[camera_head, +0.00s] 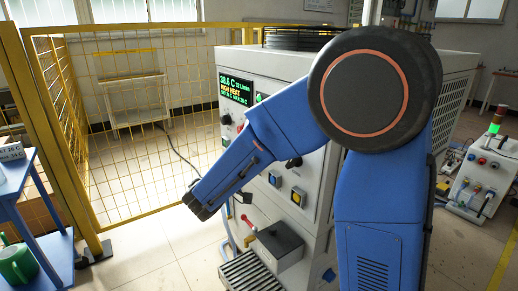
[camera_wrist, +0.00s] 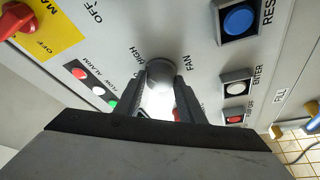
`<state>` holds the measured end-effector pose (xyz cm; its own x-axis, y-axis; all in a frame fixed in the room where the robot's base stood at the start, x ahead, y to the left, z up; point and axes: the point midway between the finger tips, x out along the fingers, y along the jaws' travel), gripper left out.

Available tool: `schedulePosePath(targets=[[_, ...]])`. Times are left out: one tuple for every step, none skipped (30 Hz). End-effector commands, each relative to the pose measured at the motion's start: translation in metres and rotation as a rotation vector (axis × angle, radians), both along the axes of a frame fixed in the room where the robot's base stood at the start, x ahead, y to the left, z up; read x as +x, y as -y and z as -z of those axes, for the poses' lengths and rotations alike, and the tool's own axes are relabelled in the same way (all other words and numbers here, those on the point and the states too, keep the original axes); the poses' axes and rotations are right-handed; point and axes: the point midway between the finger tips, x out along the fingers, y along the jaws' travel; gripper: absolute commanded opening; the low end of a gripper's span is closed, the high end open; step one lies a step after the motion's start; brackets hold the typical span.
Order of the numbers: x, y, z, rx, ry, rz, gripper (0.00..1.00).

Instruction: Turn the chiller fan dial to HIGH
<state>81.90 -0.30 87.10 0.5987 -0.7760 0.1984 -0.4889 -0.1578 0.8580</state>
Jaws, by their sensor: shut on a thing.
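The fan dial (camera_wrist: 161,73) is a grey round knob on the chiller's pale front panel, in the upper middle of the wrist view. The word FAN is printed to its right and HIGH to its upper left. My gripper (camera_wrist: 162,88) is shut on the dial, with one dark finger on each side of it. Bright glare between the fingers washes out part of the view, and I cannot tell which way the dial points. In the head view my blue arm reaches across the chiller cabinet (camera_head: 285,72); the dial cannot be made out there.
In the wrist view, a red switch (camera_wrist: 14,20) on a yellow plate is at upper left, with small lamps (camera_wrist: 97,90) below. A blue button (camera_wrist: 238,19) and a white button (camera_wrist: 236,88) are at right. A yellow mesh fence (camera_head: 140,120) stands left in the head view.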

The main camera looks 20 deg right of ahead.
Motion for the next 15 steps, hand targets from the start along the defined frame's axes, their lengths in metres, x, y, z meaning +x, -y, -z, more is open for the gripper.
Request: schedulePosePath(targets=[[-0.0002,0.0033,-0.0002,0.002,0.001,0.007,0.13],[-0.0003,0.0034,-0.0001,0.002,0.001,0.007,0.13],[-0.0003,0.0034,-0.0001,0.002,0.001,0.007,0.13],[-0.0003,0.0034,-0.0001,0.002,0.001,0.007,0.13],[-0.0002,0.0035,-0.0002,0.002,0.001,0.007,0.38],[-0.0002,0.0035,-0.0002,0.002,0.001,0.007,0.47],[-0.0003,0.0034,-0.0001,0.002,0.001,0.007,0.53],[-0.0002,0.0033,-0.0001,0.002,-0.001,0.007,0.53],[-0.0002,0.0028,-0.0001,0.001,-0.001,0.006,0.53],[-0.0002,0.0027,-0.0001,0.001,-0.001,0.006,0.53],[-0.0001,0.0024,-0.0001,0.001,0.000,0.005,0.53],[-0.0001,0.0022,0.0000,0.001,-0.001,0.005,0.53],[-0.0002,0.0019,0.0000,0.001,-0.001,0.004,0.53],[-0.0002,0.0018,0.0000,0.001,-0.001,0.004,0.53],[-0.0001,0.0015,0.0000,0.001,-0.001,0.004,0.53]])
